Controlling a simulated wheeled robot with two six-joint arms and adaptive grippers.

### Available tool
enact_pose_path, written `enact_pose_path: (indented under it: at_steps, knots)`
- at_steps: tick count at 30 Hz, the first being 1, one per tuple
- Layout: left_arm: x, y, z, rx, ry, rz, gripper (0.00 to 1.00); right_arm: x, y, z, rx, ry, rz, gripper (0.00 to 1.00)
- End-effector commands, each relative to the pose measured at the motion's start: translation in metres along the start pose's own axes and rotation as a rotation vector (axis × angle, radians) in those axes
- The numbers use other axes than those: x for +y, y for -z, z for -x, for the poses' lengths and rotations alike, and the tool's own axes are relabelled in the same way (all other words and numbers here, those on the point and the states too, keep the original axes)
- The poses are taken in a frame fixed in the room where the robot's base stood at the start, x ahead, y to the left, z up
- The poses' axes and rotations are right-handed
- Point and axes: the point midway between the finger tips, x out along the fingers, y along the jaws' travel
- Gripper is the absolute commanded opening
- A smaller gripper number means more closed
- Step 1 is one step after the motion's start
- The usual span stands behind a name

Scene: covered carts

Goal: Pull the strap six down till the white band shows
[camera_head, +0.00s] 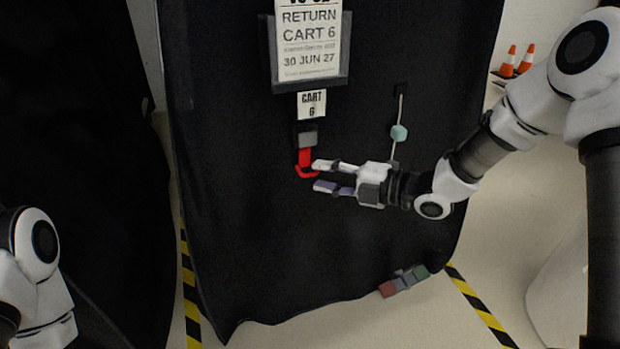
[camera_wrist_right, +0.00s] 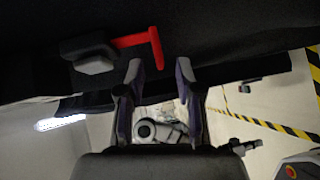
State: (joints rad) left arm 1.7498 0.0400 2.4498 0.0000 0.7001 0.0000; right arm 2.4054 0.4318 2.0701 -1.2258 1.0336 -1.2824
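The red strap (camera_head: 305,157) hangs from a grey buckle (camera_head: 307,137) below a small "CART 6" tag (camera_head: 311,104) on the black cover. Its lower end is a red crossbar handle (camera_head: 306,173). No white band shows on the strap. My right gripper (camera_head: 318,177) is open, its fingertips just right of the handle. In the right wrist view, the end of the red handle (camera_wrist_right: 157,48) lies in front of the gap between the open fingers (camera_wrist_right: 160,72), and nothing is gripped. My left arm shows at lower left; its gripper is out of view.
A "RETURN CART 6" sign (camera_head: 309,40) in a dark holder is above the tag. A cord with a pale teal bead (camera_head: 399,132) hangs to the right, near my right wrist. Traffic cones (camera_head: 508,62) stand behind.

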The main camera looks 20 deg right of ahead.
Motion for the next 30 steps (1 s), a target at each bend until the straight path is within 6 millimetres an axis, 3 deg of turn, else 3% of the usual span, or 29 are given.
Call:
enact_pose_path:
  at_steps: [3,6,14,17,18,25,30]
  knots:
    - [0.0,0.0,-0.01,0.0,0.0,0.0,0.0,-0.004,0.0,-0.022,0.002,0.003,0.004,0.35]
    - [0.0,0.0,-0.012,0.0,0.0,0.0,0.0,-0.002,0.001,-0.032,0.002,0.001,0.001,0.35]
    - [0.0,0.0,-0.011,0.0,0.0,0.0,0.0,0.0,0.001,-0.034,0.0,0.0,-0.002,0.35]
    - [0.0,0.0,-0.011,0.0,0.0,0.0,0.0,0.0,0.001,-0.034,0.0,0.0,-0.002,0.03]
    - [0.0,0.0,-0.011,0.0,0.0,0.0,0.0,0.0,0.001,-0.034,0.0,0.0,-0.002,0.0]
    - [0.0,0.0,-0.013,0.0,0.0,0.0,0.0,-0.003,0.0,-0.035,0.0,0.001,-0.002,0.0]
    - [0.0,0.0,-0.034,0.0,0.0,0.0,0.0,-0.035,-0.004,-0.039,0.001,0.004,-0.003,0.0]
